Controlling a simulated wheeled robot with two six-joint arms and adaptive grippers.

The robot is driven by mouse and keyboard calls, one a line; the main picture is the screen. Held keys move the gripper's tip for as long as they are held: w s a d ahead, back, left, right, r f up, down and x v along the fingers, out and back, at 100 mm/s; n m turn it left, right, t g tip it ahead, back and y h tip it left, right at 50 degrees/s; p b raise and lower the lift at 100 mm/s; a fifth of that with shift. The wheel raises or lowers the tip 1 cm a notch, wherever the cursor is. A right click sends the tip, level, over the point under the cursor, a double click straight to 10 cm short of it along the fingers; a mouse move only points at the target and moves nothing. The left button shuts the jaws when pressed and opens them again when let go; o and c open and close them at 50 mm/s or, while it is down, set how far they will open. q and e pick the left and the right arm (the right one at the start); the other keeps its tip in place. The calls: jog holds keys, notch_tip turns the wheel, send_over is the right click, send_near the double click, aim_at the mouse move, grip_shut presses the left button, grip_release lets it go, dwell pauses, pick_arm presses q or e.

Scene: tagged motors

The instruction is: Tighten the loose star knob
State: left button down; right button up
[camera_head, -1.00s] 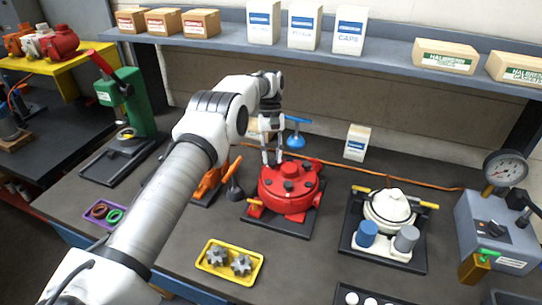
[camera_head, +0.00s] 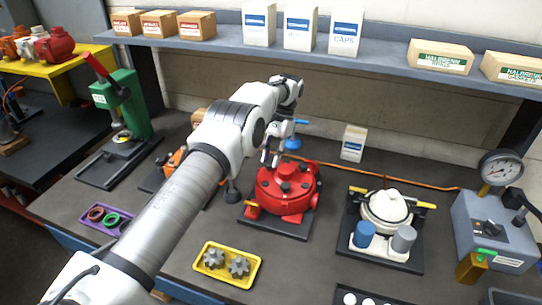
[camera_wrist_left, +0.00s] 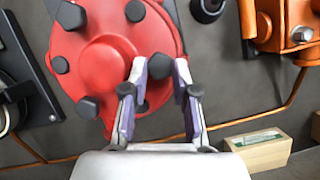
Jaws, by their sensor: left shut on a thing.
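The red round motor housing (camera_head: 288,196) sits on a dark plate on the bench, with several black knobs around its top. My left gripper (camera_head: 271,161) is at the far left edge of its top, pointing down. In the left wrist view the red housing (camera_wrist_left: 105,62) fills the upper left, and my left gripper (camera_wrist_left: 160,68) is shut on a dark knob (camera_wrist_left: 160,66) at the housing's rim. Another dark knob (camera_wrist_left: 88,107) stands clear of the fingers. Which knob sits loose cannot be told. My right gripper is not in view.
A yellow tray (camera_head: 255,284) with grey gears lies in front. A white motor (camera_head: 386,208) on a dark plate stands to the right, beside a grey gauge box (camera_head: 497,228). An orange cable runs behind. A green press (camera_head: 124,105) stands left.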

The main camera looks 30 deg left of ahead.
pick_arm(q)
jog(key=shift+w+r, duration=0.1)
jog(key=shift+r, duration=0.1)
dwell(0.3)
jog(key=c, duration=1)
grip_release()
jog(key=shift+c, duration=0.2)
jog(key=shift+o, duration=0.8)
jog(key=shift+f, duration=0.1)
